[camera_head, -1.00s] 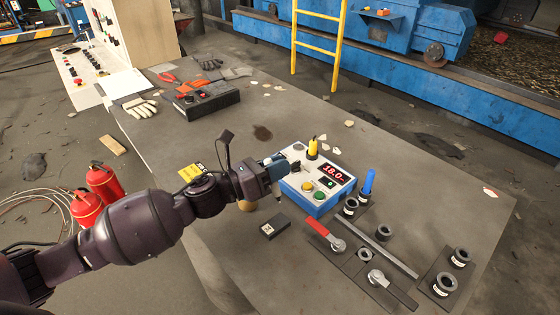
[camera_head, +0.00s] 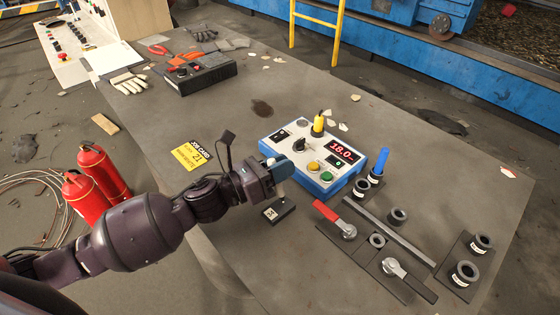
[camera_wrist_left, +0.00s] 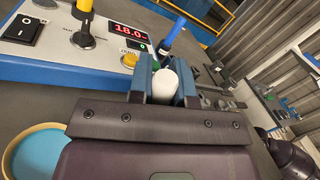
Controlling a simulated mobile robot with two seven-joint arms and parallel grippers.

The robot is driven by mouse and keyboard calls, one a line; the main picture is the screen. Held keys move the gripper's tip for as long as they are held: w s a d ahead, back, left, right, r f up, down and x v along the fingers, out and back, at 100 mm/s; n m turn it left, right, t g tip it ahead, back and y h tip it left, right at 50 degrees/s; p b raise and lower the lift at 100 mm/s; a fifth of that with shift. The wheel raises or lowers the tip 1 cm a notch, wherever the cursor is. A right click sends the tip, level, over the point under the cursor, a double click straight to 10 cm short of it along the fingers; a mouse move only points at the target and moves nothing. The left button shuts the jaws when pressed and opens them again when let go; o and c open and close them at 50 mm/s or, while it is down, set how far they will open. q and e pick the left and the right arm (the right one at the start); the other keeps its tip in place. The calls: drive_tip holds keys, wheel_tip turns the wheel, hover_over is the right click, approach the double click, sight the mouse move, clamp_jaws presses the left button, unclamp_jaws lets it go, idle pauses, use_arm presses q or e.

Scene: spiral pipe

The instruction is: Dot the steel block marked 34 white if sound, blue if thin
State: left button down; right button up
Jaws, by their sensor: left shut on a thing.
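A small dark block (camera_head: 278,211) with a white label lies flat on the table (camera_head: 330,95), just below the left gripper in the head view; its number is too small to read surely. My left gripper (camera_head: 280,170) is shut on a white-ended piece, seen between the fingers in the left wrist view (camera_wrist_left: 166,86). The gripper is raised at the front left corner of the blue and white meter (camera_head: 290,150), whose red display reads 18.0. A blue stick (camera_head: 380,163) stands in a dark ring at the meter's right. My right gripper is out of view.
A yellow job card (camera_head: 190,155) lies behind my arm. A yellow cylinder (camera_head: 318,124) stands on the meter. Red-handled and grey levers (camera_head: 397,268), a bar and dark rings fill the right front. A round pale-blue-topped thing (camera_wrist_left: 42,150) sits beside the gripper.

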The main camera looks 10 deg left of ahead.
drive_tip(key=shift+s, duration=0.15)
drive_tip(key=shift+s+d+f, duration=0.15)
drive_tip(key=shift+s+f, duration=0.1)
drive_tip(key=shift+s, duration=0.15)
use_arm(q)
drive_tip(key=shift+f, duration=0.25)
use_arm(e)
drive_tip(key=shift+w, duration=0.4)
use_arm(q)
drive_tip(key=shift+f, duration=0.1)
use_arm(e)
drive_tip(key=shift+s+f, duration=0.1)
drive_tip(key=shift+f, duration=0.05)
use_arm(q)
drive_tip(key=shift+f+b, duration=0.15)
drive_tip(key=shift+b, duration=0.15)
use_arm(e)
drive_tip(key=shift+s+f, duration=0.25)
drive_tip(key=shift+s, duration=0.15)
use_arm(q)
drive_tip(key=shift+f, duration=0.1)
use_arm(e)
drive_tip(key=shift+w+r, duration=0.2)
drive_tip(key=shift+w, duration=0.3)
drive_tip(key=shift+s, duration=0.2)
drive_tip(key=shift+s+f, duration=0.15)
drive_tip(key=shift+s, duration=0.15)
